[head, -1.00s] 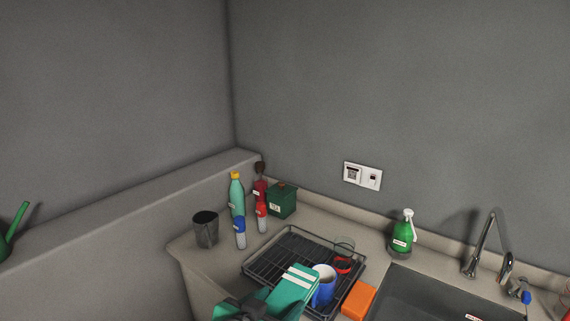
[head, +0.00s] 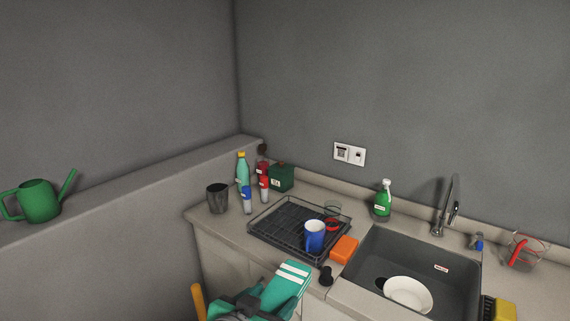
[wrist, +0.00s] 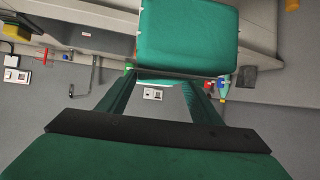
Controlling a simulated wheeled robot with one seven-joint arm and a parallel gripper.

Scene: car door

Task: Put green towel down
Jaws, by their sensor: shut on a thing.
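The green towel (head: 285,285) with white stripes is held in my gripper (head: 254,303), in front of the counter's front edge in the head view. In the wrist view the towel (wrist: 188,38) spreads beyond the fingertips, and my gripper (wrist: 165,76) is shut on its near edge. Whether the towel touches the counter (head: 215,232) cannot be told.
A black dish rack (head: 270,238) holds a blue mug (head: 314,237), with an orange sponge (head: 344,249) beside it. The sink (head: 390,256) contains a white plate (head: 408,293). Bottles, including a teal one (head: 243,172), and a dark cup (head: 217,199) stand at the counter's left end.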

